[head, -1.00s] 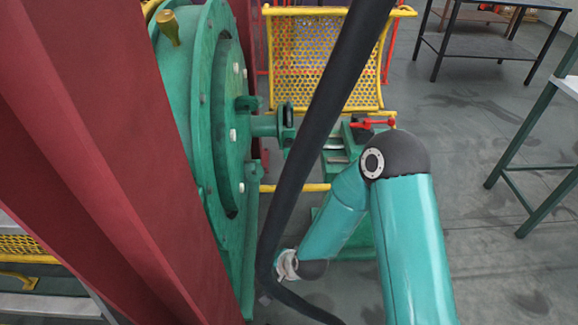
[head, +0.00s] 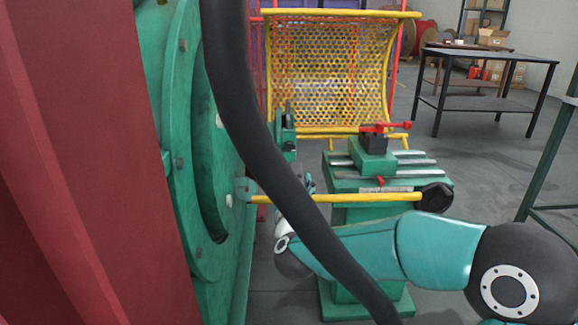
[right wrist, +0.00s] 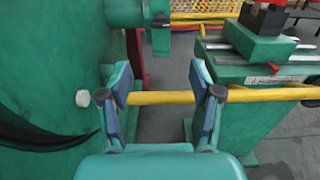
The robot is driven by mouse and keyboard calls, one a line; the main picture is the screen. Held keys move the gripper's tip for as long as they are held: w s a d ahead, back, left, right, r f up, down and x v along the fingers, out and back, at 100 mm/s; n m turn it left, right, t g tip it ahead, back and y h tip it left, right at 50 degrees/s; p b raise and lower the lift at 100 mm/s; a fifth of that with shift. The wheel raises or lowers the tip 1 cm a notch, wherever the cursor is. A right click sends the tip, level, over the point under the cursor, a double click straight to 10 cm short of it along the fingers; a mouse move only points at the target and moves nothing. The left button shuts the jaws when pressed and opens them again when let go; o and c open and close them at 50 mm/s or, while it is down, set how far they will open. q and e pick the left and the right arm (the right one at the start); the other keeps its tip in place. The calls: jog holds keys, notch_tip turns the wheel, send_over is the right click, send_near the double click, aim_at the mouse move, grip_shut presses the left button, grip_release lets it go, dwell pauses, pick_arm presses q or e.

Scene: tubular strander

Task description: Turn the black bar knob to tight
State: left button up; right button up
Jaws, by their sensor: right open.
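A small black bar-like part (head: 290,146) sits on the green shaft fitting beside the big green disc; it also shows at the top of the right wrist view (right wrist: 161,20). It looks like the black bar knob, but its setting cannot be read. My right gripper (right wrist: 163,84) is open and empty, below and nearer than this part, apart from it. In the right wrist view a yellow bar (right wrist: 160,97) runs across beyond its two fingers. In the head view the gripper is mostly hidden behind a thick black hose. My left gripper is not in view.
The green disc (head: 180,200) stands close on the left. A green pedestal (head: 350,220) with a red-handled clamp (head: 385,130) stands on the right. The yellow bar crosses between them. A yellow mesh guard (head: 335,70) is behind. A dark table (head: 480,55) stands farther back.

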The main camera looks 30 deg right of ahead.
aim_at(289, 151)
jog(key=x, duration=1.6)
jog(key=shift+w+d, duration=0.2)
jog(key=shift+w, duration=0.15)
jog(key=c, duration=1.1)
